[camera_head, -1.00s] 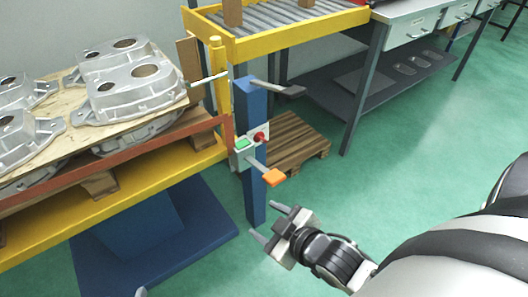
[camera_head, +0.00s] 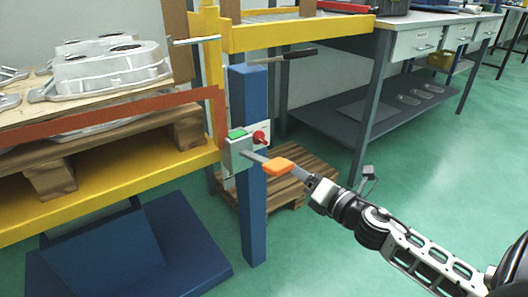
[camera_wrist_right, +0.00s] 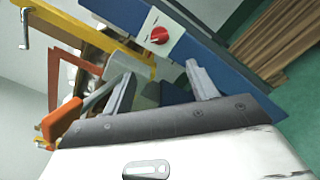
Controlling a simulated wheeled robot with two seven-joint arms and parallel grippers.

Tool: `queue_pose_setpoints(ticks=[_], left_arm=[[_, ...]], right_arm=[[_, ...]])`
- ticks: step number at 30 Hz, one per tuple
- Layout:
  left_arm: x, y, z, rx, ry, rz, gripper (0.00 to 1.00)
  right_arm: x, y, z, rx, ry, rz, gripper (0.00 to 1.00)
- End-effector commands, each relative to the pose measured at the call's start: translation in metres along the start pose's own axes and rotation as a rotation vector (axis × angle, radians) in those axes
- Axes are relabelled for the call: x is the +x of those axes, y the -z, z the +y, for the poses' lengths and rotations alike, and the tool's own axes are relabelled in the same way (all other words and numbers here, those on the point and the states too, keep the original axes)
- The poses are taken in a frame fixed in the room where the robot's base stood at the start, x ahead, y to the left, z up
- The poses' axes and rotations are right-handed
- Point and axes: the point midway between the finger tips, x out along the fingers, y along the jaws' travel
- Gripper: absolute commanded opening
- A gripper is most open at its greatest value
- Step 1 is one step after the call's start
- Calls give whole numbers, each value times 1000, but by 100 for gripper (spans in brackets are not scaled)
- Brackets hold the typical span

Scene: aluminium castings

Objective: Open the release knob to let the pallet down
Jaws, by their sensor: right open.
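A red knob (camera_head: 260,137) sits on a white plate on the blue post (camera_head: 252,210). It also shows in the right wrist view (camera_wrist_right: 159,35), beyond the fingertips and apart from them. Below it, an orange-ended lever (camera_head: 279,166) sticks out from a grey box (camera_head: 235,153) with a green button (camera_head: 237,133). My right gripper (camera_head: 333,170) is open and empty, just right of the orange end in the head view. In the right wrist view its fingers (camera_wrist_right: 160,85) are spread, with the orange end (camera_wrist_right: 62,120) at the left, outside them. My left gripper is not in view.
A lever with a black handle (camera_head: 287,55) juts from the post top. The yellow lift frame (camera_head: 190,165) holds a wooden pallet (camera_head: 50,178) with aluminium castings (camera_head: 110,70). Another pallet (camera_head: 310,165) lies on the floor behind the post. Green floor is clear at right.

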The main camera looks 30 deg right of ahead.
Motion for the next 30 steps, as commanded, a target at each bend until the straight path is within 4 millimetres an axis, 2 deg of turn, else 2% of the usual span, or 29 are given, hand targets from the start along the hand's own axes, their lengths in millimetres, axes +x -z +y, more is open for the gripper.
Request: queue_pose_setpoints(ticks=[18,24,30], left_arm=[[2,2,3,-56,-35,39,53],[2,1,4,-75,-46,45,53],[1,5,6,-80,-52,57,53]], right_arm=[[114,-1,-1,5,2,-4,58],[137,0,-1,6,3,-2,58],[145,0,-1,5,4,0,58]])
